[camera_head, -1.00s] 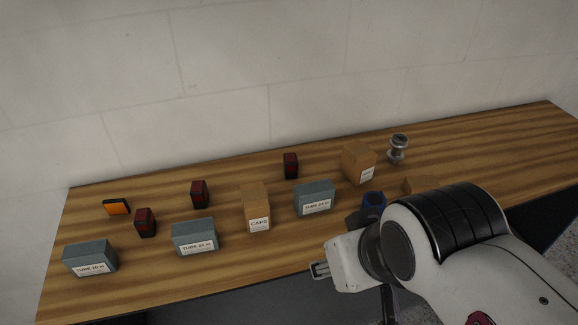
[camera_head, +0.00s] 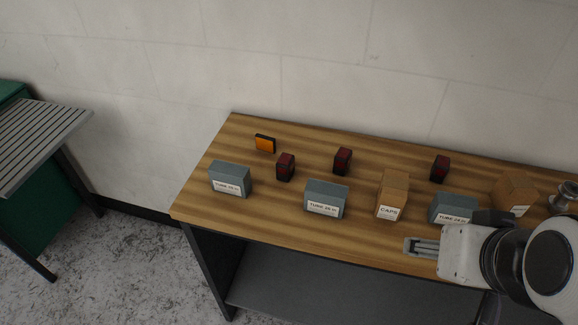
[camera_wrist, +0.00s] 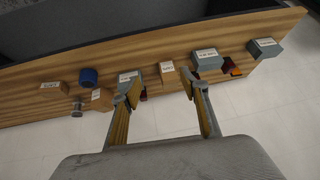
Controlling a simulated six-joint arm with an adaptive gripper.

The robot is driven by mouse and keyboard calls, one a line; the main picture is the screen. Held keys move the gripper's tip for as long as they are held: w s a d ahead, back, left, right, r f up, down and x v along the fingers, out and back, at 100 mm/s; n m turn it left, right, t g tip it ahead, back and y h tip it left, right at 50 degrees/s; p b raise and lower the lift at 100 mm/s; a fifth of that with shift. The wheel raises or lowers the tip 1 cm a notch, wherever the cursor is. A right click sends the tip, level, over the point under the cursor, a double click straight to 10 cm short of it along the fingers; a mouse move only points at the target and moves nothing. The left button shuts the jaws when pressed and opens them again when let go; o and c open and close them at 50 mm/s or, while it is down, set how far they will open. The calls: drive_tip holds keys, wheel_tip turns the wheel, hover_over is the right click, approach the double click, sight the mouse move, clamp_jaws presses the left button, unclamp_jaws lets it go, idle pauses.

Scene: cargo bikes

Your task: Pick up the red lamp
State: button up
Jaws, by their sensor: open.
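Several small boxy dark red lamps stand upright on the wooden table. In the head view one (camera_head: 285,167) is at the left, one (camera_head: 342,161) near the middle and one (camera_head: 440,169) further right, behind the boxes. My gripper (camera_head: 420,246) is over the table's front edge, near the caps box and the right-hand tube box, apart from the lamps. In the wrist view my gripper (camera_wrist: 160,88) has its two fingers spread with nothing held between them. There a red lamp (camera_wrist: 228,68) shows partly; others are mostly hidden by fingers and boxes.
Grey tube boxes (camera_head: 230,179) and a cardboard caps box (camera_head: 392,195) stand in front of the lamps. An orange reflector (camera_head: 265,144) is at back left. A cardboard box (camera_head: 515,193) and metal part (camera_head: 565,197) are right. A blue cup (camera_wrist: 88,77) shows in the wrist view.

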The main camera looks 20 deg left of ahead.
drive_tip(key=w+a+r+t+y, duration=0.2)
drive_tip(key=w+a+y, duration=0.1)
drive_tip(key=w+a, duration=1)
drive_tip(key=m+t+h, duration=0.1)
drive_tip(key=t, duration=0.2)
hover_over(282, 167)
drive_tip(key=s+d, duration=0.2)
wheel_tip(282, 167, down, 8)
drive_tip(key=f+h, duration=0.1)
drive_tip(key=f, duration=0.1)
drive_tip(key=s+a+f+t+h, duration=0.1)
drive_tip(key=f+h, duration=0.1)
drive_tip(key=f, duration=0.1)
drive_tip(key=s+a+f+h, duration=0.1)
drive_tip(key=f, duration=0.2)
drive_tip(key=shift+a+m+t, duration=0.25)
drive_tip(key=shift+m+t, duration=0.15)
drive_tip(key=shift+s+f+h, duration=0.35)
drive_tip(key=shift+f+h, duration=0.05)
drive_tip(key=shift+x, duration=1.3)
